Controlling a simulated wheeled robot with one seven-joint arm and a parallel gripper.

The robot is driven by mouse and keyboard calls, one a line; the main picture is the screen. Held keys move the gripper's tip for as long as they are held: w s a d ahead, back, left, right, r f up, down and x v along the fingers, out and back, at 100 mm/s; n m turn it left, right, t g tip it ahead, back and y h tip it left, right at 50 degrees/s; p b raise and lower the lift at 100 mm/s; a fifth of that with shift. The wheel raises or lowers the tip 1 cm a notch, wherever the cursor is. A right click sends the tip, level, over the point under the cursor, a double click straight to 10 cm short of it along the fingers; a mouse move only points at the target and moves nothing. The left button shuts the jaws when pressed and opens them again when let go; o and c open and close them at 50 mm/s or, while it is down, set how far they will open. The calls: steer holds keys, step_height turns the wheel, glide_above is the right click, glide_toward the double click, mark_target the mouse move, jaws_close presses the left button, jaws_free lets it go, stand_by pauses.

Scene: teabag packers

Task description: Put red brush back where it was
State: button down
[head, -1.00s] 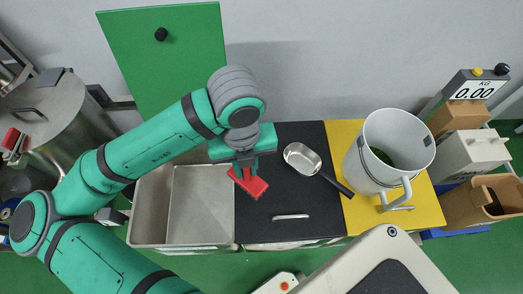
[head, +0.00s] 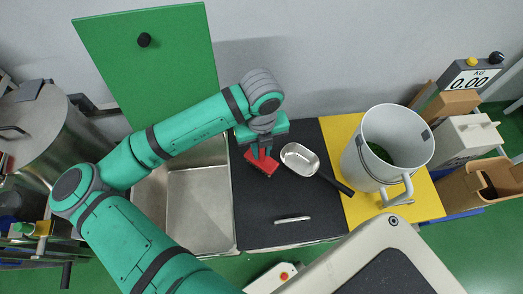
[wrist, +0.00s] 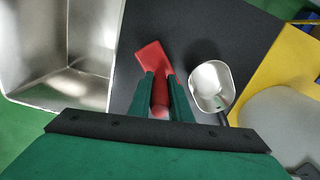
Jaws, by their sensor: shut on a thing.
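The red brush (head: 262,163) is between the fingers of my gripper (head: 262,152), over the black part of the counter. The wrist view also shows the red brush (wrist: 154,62), with its wide head beyond the fingertips and its handle between the two fingers. My gripper (wrist: 161,92) is shut on it. I cannot tell whether the brush touches the black surface (head: 255,225) or hangs just above it.
A metal scoop (head: 300,158) with a dark handle lies just right of the brush. A steel sink (head: 200,205) is to the left. A large grey pitcher (head: 375,165) stands on the yellow surface (head: 432,205). A small silver bar (head: 292,219) lies in front.

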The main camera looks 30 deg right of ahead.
step_height(320, 180, down, 2)
steer(key=shift+w+a+f, duration=0.1)
steer(key=shift+a+f, duration=0.05)
steer(key=shift+s, duration=0.3)
steer(key=shift+f, duration=0.2)
steer(key=c, duration=1.6)
jaws_free()
steer(key=shift+c, duration=0.2)
steer(key=shift+w, duration=0.1)
steer(key=shift+r, duration=0.1)
step_height(320, 180, up, 12)
steer(key=shift+r, duration=0.1)
